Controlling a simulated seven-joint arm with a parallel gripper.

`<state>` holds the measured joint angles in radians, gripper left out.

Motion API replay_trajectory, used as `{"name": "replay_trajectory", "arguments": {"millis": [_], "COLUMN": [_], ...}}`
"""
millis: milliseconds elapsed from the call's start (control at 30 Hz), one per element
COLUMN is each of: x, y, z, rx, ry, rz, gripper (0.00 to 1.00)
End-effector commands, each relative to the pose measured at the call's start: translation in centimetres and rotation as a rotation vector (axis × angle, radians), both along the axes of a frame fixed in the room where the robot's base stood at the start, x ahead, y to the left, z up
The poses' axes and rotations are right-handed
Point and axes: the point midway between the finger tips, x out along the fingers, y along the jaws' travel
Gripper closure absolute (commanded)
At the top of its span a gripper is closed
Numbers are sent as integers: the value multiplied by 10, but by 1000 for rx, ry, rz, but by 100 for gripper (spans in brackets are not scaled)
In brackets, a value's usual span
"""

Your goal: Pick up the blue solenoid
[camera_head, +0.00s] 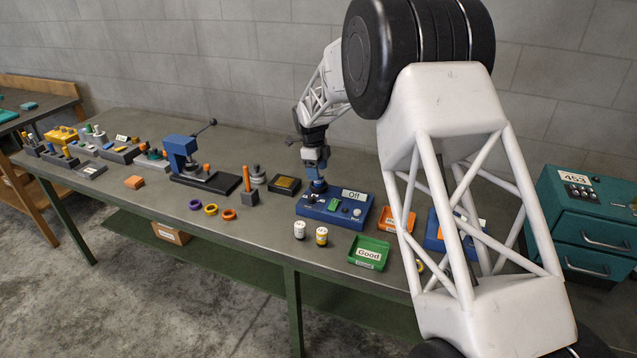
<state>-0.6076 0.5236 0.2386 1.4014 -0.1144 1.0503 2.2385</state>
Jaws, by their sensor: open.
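My gripper (317,171) points down over the left part of the blue test box (346,213), whose label reads "Off". A small dark blue piece (319,186), which looks like the blue solenoid, stands on the box right below the fingertips. The fingers are small in this view, and I cannot tell whether they reach around the piece or stay just above it. My gripper is open.
A green "Good" tray (369,253) and an orange tray (397,222) lie right of the box. Two small jars (321,236) stand in front. An orange post (248,183) and a blue press (181,152) stand to the left. My arm hides part of the right side.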

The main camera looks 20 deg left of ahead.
Motion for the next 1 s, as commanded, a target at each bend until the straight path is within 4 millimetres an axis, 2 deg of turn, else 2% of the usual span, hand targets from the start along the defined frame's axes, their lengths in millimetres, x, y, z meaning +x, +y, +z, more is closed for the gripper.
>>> {"name": "replay_trajectory", "arguments": {"millis": [100, 300, 900, 1000], "x": [1, 1, 1, 1], "y": [-2, -4, -4, -4], "z": [-15, -30, -32, -32], "rx": [-1, 0, 0, 0], "ry": [1, 0, 0, 0], "rz": [0, 0, 0, 0], "gripper": [35, 35, 35, 50]}}
